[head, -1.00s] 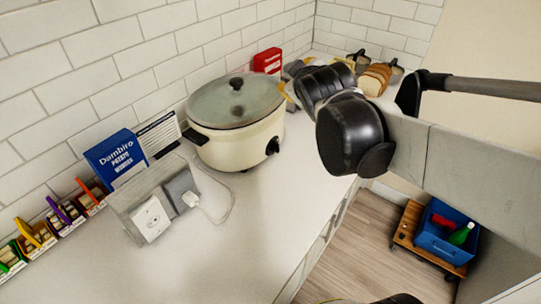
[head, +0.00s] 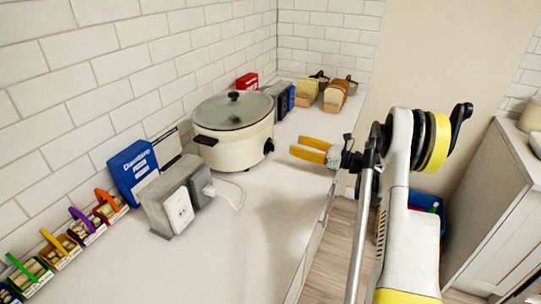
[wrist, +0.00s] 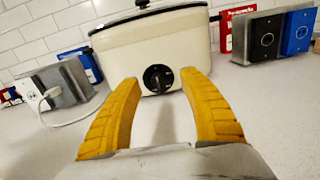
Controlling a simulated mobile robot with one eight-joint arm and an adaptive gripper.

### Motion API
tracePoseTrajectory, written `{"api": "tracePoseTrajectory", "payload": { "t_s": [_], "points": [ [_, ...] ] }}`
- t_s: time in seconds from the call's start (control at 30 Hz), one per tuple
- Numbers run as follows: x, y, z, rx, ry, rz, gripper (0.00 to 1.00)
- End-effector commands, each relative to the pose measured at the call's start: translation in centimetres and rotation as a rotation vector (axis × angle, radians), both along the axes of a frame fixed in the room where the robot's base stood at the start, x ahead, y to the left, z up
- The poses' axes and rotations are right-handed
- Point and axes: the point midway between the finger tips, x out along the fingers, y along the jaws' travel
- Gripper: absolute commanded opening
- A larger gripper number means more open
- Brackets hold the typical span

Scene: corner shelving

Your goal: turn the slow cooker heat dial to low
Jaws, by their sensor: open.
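The cream slow cooker (head: 222,146) with a glass lid stands on the white counter against the tiled wall. Its black heat dial (head: 268,146) is on the front right of its body in the head view. In the wrist view the dial (wrist: 158,78) shows on the cooker's front (wrist: 140,50), between and beyond my fingers. A light pointer mark shows on the dial, but its setting is too small to read. My gripper (head: 302,150) has yellow fingers, is open and empty, and is to the right of the dial, apart from it, pointing toward the cooker.
A grey outlet box (head: 168,202) with a plugged-in white cord (head: 238,194) stands left of the cooker, by a blue box (head: 133,170). Grey and blue boxes (head: 284,98) and bread (head: 306,92) stand behind. The counter before the cooker is clear.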

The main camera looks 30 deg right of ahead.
Motion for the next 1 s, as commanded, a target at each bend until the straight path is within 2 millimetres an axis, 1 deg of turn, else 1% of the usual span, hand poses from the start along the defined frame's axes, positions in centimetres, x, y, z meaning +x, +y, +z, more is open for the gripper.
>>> {"api": "tracePoseTrajectory", "payload": {
  "t_s": [0.03,0.1,0.17,0.27,0.5,0.7,0.83,1.0],
  "points": [
    [-0.5,-0.2,-1.3,-0.025,0.001,0.016,0.5],
    [-0.8,-0.1,-2.2,-0.047,0.003,0.033,0.5],
    [-0.7,0.1,-2.6,-0.055,0.003,0.039,0.5],
    [0.2,0.9,-2.7,-0.057,0.003,0.042,0.5],
    [4.0,3.9,-2.7,-0.054,0.002,0.043,0.5],
    [6.5,5.8,-2.6,-0.054,0.002,0.04,0.5],
    [7.3,6.4,-2.5,-0.053,0.003,0.039,0.5],
    [7.5,6.5,-2.4,-0.053,0.002,0.038,0.5]
  ]
}}
